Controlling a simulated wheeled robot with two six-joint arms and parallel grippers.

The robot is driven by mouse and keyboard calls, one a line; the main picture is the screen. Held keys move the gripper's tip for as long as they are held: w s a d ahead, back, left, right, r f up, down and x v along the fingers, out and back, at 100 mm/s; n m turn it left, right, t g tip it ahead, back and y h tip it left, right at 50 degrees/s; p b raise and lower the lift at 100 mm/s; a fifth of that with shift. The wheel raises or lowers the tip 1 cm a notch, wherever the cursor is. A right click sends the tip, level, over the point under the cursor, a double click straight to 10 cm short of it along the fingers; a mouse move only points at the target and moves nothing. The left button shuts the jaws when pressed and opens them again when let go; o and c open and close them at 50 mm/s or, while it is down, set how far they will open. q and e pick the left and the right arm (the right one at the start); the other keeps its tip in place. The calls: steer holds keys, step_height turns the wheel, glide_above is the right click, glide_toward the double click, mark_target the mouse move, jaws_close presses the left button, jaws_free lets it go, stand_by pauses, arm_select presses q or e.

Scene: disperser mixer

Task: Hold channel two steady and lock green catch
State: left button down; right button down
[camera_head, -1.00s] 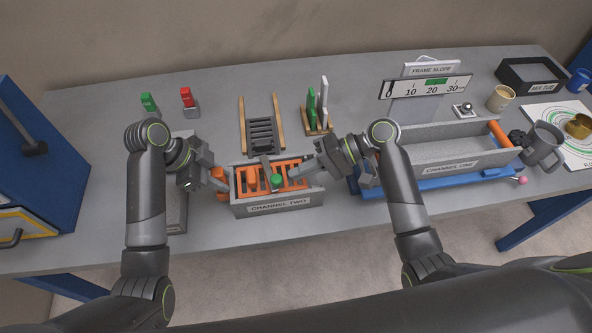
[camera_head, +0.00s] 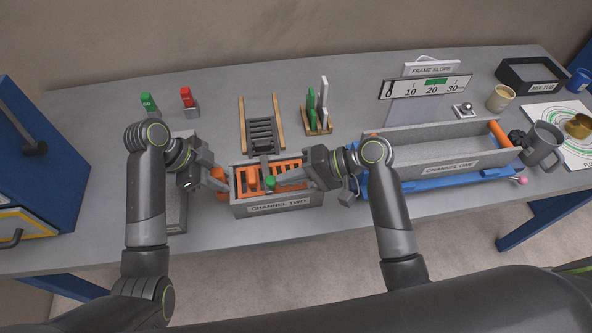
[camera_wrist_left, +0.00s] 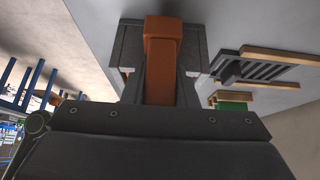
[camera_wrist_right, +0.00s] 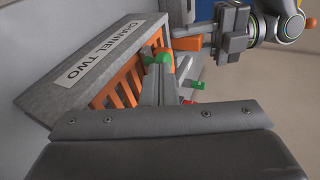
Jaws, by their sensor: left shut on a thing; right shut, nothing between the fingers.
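Channel two (camera_head: 278,207) is a grey trough with an orange slotted grate (camera_head: 252,180) inside. An orange handle (camera_head: 218,175) is at its left end. My left gripper (camera_head: 212,180) is shut on this handle, which shows between the fingers in the left wrist view (camera_wrist_left: 162,55). The green catch (camera_head: 271,182) is over the grate, right of its middle. My right gripper (camera_head: 284,182) is shut and empty, its fingertips at the catch's right side. In the right wrist view the catch (camera_wrist_right: 160,58) is right at the fingertips; contact is hard to tell.
A dark rack on wooden rails (camera_head: 262,132) stands behind channel two. Channel one (camera_head: 450,165) lies on a blue base to the right, close to my right arm. Red (camera_head: 187,97) and green (camera_head: 148,102) blocks stand at the back left. A blue cabinet (camera_head: 40,160) is at far left.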

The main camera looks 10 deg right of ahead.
arm_select(q)
steer(key=shift+s+f, duration=0.1)
stand_by(0.3)
arm_select(e)
steer(key=shift+w+d, duration=0.5)
steer(key=shift+d, duration=0.6)
steer(key=v, duration=1.3)
steer(key=shift+f, duration=0.35)
steer(key=shift+d, duration=0.15)
steer(key=d+r, duration=0.5)
steer(key=r, duration=0.2)
steer(key=shift+s+r, duration=0.4)
steer(key=shift+d, duration=0.1)
